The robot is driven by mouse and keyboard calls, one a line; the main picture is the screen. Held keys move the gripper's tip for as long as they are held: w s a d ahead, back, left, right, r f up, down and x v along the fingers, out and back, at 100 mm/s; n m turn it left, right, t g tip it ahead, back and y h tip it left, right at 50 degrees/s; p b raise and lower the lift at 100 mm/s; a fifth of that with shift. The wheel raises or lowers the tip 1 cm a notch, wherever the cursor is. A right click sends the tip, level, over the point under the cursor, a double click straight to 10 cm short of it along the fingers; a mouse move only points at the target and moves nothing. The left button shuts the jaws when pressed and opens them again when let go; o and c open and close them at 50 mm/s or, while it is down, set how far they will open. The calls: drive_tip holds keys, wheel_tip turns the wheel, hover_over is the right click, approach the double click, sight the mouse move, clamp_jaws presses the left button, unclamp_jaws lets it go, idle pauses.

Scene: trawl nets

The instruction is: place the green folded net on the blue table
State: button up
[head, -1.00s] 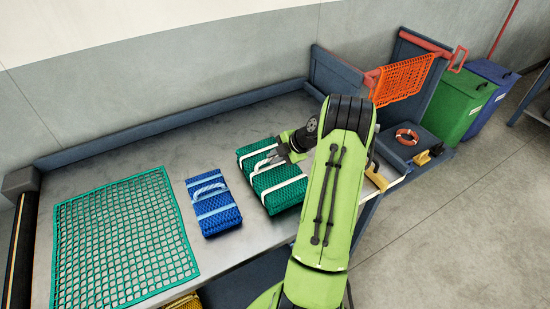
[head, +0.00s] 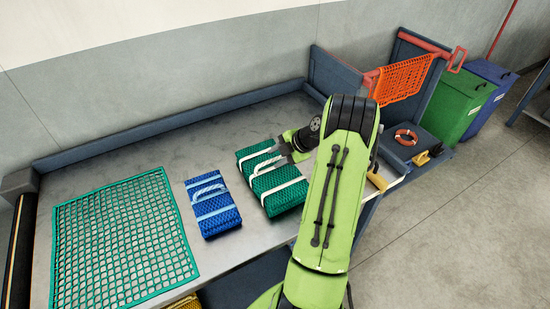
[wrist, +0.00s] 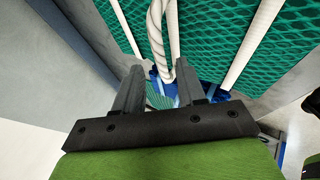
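The green folded net (head: 270,180), bound with white straps, lies on the grey-topped bench with a blue-grey frame (head: 190,123). In the wrist view the green net (wrist: 205,30) fills the top, with its pale rope handle (wrist: 157,35) hanging toward my fingers. My gripper (head: 281,153) is at the net's upper right side in the head view. In the wrist view my gripper (wrist: 161,75) has its two fingers apart, with the handle's end showing in the gap between them. Contact with the handle cannot be told. A blue-framed table (head: 535,97) is partly visible at the right edge.
A blue folded net (head: 212,208) lies just left of the green one. A flat green net (head: 120,240) covers the bench's left part. An orange net (head: 403,79) hangs at the back right. Green (head: 465,105) and blue (head: 492,90) bins stand beyond, with open floor in front.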

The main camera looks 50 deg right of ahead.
drive_tip(key=v, duration=1)
drive_tip(key=w+a+r+m+g, duration=0.1)
drive_tip(key=a+r+m, duration=0.1)
drive_tip(key=a+r, duration=0.35)
drive_tip(key=w+a+r+m+g+h, duration=0.1)
drive_tip(key=a+r+m, duration=0.1)
drive_tip(key=a, duration=0.7)
drive_tip(key=w+a+r+m, duration=0.1)
drive_tip(key=a+r+m, duration=0.1)
drive_tip(key=a+r, duration=0.35)
drive_tip(key=s+a+m+h, duration=0.1)
drive_tip(key=s+a+m, duration=0.8)
drive_tip(key=s+a, duration=0.6)
drive_tip(key=shift+s+a+m+h, duration=0.2)
drive_tip(key=shift+s+m+h, duration=0.15)
drive_tip(key=shift+s, duration=0.55)
drive_tip(key=shift+f, duration=0.1)
